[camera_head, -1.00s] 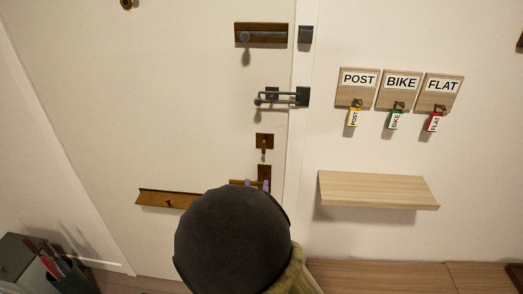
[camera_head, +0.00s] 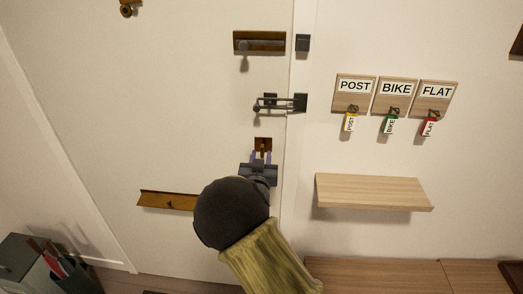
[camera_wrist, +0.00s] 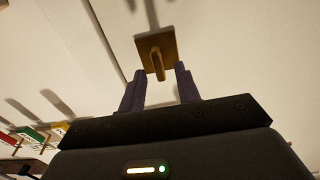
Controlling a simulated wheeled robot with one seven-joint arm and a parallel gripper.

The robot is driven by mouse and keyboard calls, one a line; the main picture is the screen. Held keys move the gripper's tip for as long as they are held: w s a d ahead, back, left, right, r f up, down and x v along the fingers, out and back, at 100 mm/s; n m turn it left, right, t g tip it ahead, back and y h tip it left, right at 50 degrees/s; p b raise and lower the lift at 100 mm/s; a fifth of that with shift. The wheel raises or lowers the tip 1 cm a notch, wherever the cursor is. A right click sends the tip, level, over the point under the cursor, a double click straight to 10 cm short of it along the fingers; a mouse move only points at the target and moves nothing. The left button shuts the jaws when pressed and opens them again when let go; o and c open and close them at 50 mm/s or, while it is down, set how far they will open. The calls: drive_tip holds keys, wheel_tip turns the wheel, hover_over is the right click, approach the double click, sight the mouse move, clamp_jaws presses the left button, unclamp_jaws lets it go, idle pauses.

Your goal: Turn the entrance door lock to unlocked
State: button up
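The lock on the white entrance door (camera_head: 170,110) is a small brown plate (camera_head: 263,143) with a short thumb-turn, below the barrel-like bolt and the swing latch. In the wrist view the lock plate (camera_wrist: 150,45) is ahead, and its thumb-turn (camera_wrist: 158,68) points down in the picture. My gripper (camera_head: 262,157) is just below the lock. Its two purple fingers are apart, and in the wrist view my gripper (camera_wrist: 161,73) has one finger on each side of the thumb-turn's end, with gaps. I cannot tell whether the tip is between them in depth.
Above are a swing latch (camera_head: 283,103) and a slide bolt (camera_head: 260,42). A brown letter flap (camera_head: 167,200) is lower left. To the right are key boards marked POST (camera_head: 354,94), BIKE (camera_head: 395,97) and FLAT (camera_head: 433,99), above a wooden shelf (camera_head: 373,191).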

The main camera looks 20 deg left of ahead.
drive_tip(key=shift+x, duration=1.2)
clamp_jaws()
